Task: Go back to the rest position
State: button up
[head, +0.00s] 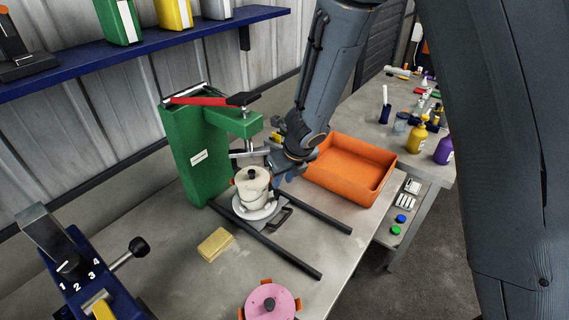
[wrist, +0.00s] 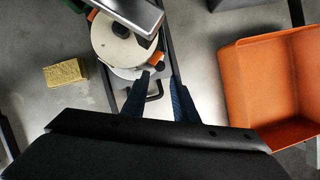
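The green disperser column (head: 190,150) with a red lever (head: 205,99) stands at the back of the bench in the head view. A cream pot (head: 252,188) with orange clips and a dark knob stands upright below its arm, on a round white plate. The pot also shows in the wrist view (wrist: 112,45), partly covered by a grey metal part. My gripper (wrist: 160,78) is open and empty, its two dark blue fingers apart beside the pot's near right side. In the head view my gripper (head: 277,180) is small and partly hidden by the pot.
An orange bin (head: 345,188) is close to the right of my wrist. Dark rails (head: 275,247) run along the bench. A yellow sponge (head: 215,244), a pink pot (head: 269,306) and a blue numbered device (head: 85,270) lie nearer. A blue shelf (head: 150,46) hangs at upper left.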

jog(key=s+d+r+m+h+b, duration=0.1)
jog(key=d+r+m+h+b, duration=0.1)
jog(key=d+m, duration=0.8)
jog(key=s+d+r+m+h+b, duration=0.1)
jog(key=d+r+m+b, duration=0.1)
jog(key=d+m, duration=0.7)
jog(key=s+d+m+g+b, duration=0.1)
jog(key=s+d+m+b, duration=0.1)
jog(key=s+m, duration=0.5)
jog(key=s+d+m+g+b, duration=0.1)
jog(key=s+m, duration=0.5)
jog(key=m, duration=1.1)
jog(key=shift+s+d+b, duration=0.35)
jog(key=shift+s+d, duration=0.05)
jog(key=shift+d, duration=0.15)
